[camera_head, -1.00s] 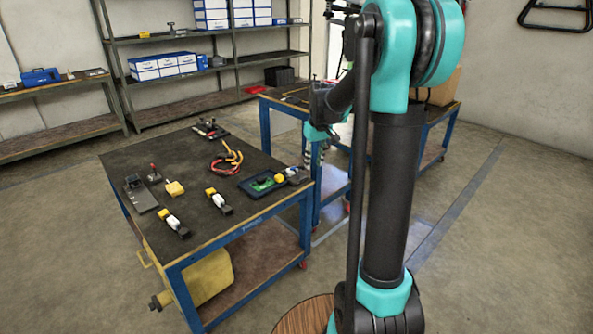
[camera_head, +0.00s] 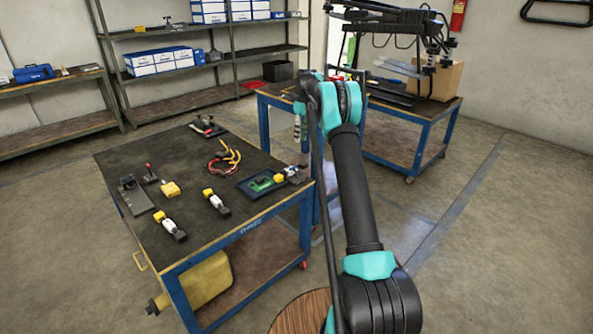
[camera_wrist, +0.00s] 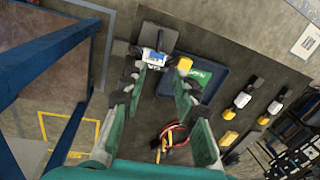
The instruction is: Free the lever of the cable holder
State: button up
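On the near table (camera_head: 130,160) stands a small upright lever with a red knob (camera_head: 149,169), beside a grey plate with a black fixture (camera_head: 137,199). A black device with red parts (camera_head: 207,127) lies at the table's far edge. I cannot tell for sure which is the cable holder. My gripper (camera_wrist: 160,80) is open and empty in the wrist view, its green fingers apart above the right end of the table. In the head view my gripper (camera_head: 299,127) is small, past the table's right end.
Red and yellow cables (camera_head: 225,157) lie mid-table. A yellow block (camera_head: 170,189) and white-black connectors (camera_head: 215,202) lie in front. A second table behind carries a cardboard box (camera_head: 434,78) and a black drone frame (camera_head: 388,17). The table's left rear is bare.

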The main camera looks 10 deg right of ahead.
jog(key=f, duration=0.5)
jog(key=s+a+f, duration=0.1)
jog(key=f, duration=0.5)
jog(key=a+f, duration=0.1)
jog(key=f, duration=0.5)
jog(key=shift+s+f, duration=0.2)
jog(key=shift+f, duration=0.05)
jog(key=shift+c, duration=0.6)
grip_shut()
